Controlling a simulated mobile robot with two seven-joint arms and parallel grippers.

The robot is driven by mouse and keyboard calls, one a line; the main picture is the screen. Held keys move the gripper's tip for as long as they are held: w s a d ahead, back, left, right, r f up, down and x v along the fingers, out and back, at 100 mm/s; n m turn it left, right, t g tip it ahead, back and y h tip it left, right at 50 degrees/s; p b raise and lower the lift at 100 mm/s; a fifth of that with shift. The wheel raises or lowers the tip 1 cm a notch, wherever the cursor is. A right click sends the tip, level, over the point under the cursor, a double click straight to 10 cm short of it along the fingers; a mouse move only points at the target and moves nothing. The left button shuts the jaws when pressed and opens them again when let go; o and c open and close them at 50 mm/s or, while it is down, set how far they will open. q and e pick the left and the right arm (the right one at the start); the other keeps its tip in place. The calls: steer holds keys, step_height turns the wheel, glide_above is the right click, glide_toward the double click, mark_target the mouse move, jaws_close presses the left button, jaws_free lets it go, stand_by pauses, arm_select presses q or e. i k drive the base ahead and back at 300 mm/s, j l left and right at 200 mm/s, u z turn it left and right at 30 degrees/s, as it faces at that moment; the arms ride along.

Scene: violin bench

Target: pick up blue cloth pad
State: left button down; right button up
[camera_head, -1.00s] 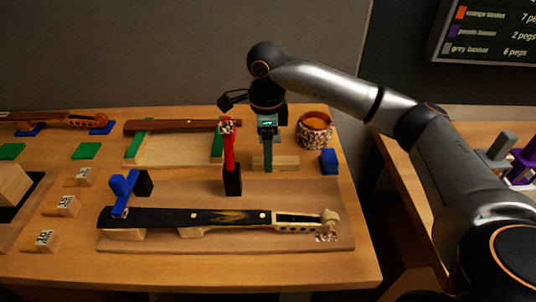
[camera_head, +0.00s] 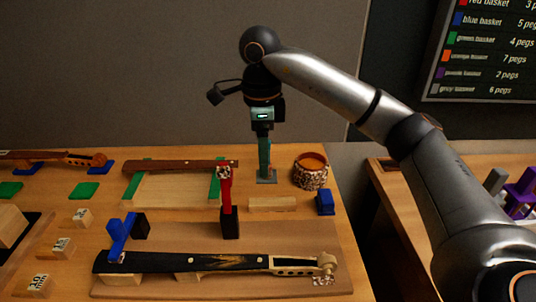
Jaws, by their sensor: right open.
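Two flat blue pads show at the far left in the head view. One blue pad (camera_head: 99,168) lies at the scroll end of a brown violin neck (camera_head: 50,156); the other (camera_head: 27,169) is partly hidden under that neck. A small upright blue block (camera_head: 325,203) stands at the bench's right side; I cannot tell if it is cloth. My right gripper (camera_head: 265,165) is open above the back of the bench, left of a round patterned pot (camera_head: 310,174) and far right of the pads. A teal part hangs below its body. My left gripper is not in view.
A dark fingerboard neck (camera_head: 200,262) lies across the front board. A red tool (camera_head: 225,188) on a black base and a blue clamp (camera_head: 118,238) stand upright behind it.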

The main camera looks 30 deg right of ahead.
mark_target(324, 200)
steer(key=z, duration=1.5)
